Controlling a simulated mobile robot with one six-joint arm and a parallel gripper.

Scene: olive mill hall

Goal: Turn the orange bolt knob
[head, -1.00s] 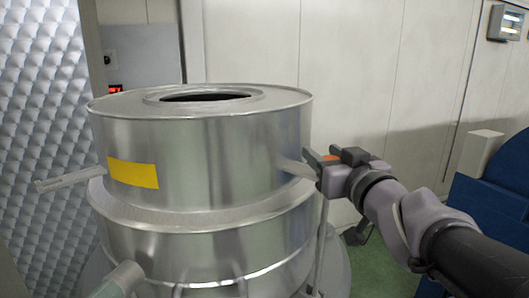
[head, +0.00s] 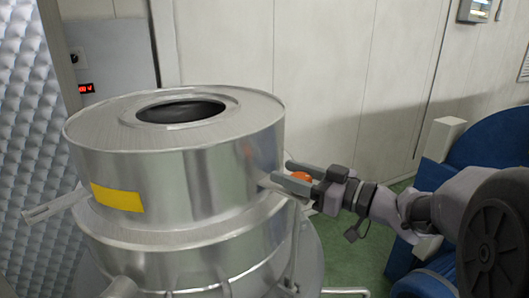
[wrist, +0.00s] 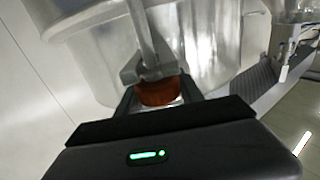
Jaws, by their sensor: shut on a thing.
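The orange bolt knob (head: 301,177) sits at the right side of the large steel vessel (head: 190,165), by a grey metal bracket. My gripper (head: 300,178) reaches in from the right, one finger on each side of the knob. In the wrist view the orange knob (wrist: 158,93) lies between my two dark fingers (wrist: 156,100), and the gripper is shut on it. A grey metal bar and bracket (wrist: 146,50) rise just beyond the knob. The far side of the knob is hidden.
A yellow label (head: 117,198) and a lever arm (head: 52,207) show on the vessel's left. A blue machine (head: 480,150) stands at the right behind my arm. A thin metal rod (head: 294,245) runs down beside the vessel.

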